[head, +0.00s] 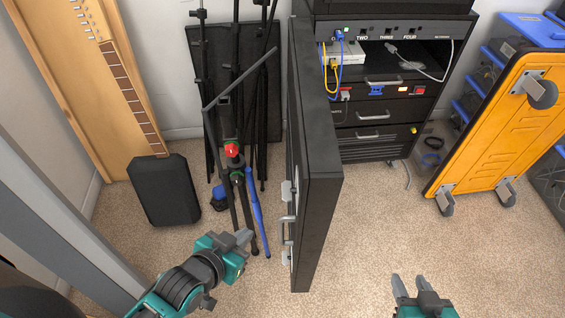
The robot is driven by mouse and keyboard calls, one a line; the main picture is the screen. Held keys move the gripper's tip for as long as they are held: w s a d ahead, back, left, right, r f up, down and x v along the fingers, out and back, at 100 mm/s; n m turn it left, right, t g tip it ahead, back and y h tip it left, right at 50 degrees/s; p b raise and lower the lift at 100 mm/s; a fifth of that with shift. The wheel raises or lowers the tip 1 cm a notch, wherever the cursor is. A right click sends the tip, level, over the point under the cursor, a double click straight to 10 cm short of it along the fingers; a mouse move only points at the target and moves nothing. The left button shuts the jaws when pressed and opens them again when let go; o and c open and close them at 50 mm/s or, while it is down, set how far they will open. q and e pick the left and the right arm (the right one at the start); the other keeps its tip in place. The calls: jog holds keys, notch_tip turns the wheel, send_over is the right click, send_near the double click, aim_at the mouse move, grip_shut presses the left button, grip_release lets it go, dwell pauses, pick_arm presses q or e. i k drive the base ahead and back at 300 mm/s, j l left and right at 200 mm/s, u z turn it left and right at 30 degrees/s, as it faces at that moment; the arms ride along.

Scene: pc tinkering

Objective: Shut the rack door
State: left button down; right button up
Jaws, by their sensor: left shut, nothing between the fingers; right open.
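The black rack (365,142) stands at the back with its front exposed, showing ports, cables and drawers. Its black door (318,170) stands wide open, swung out toward me and seen nearly edge-on. A metal handle (287,225) is on the door's left side. My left gripper (243,240) is shut and empty, to the left of the door near the handle, with a gap between them. My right gripper (411,284) is open and empty, low in the view to the right of the door.
Black stands (235,100) and a blue pole (257,212) lean left of the door. A black case (163,190) sits on the carpet. An orange wheeled cart (510,120) stands right of the rack. Carpet between door and cart is clear.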

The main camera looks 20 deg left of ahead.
aim_at(313, 161)
jog(key=k+j+z, duration=0.1)
jog(key=j, duration=0.3)
jog(key=k+j+z, duration=0.15)
jog(key=j, duration=0.3)
jog(key=k+j+z, duration=0.1)
jog(key=j, duration=0.3)
jog(key=l+z, duration=0.15)
jog(key=z, duration=0.45)
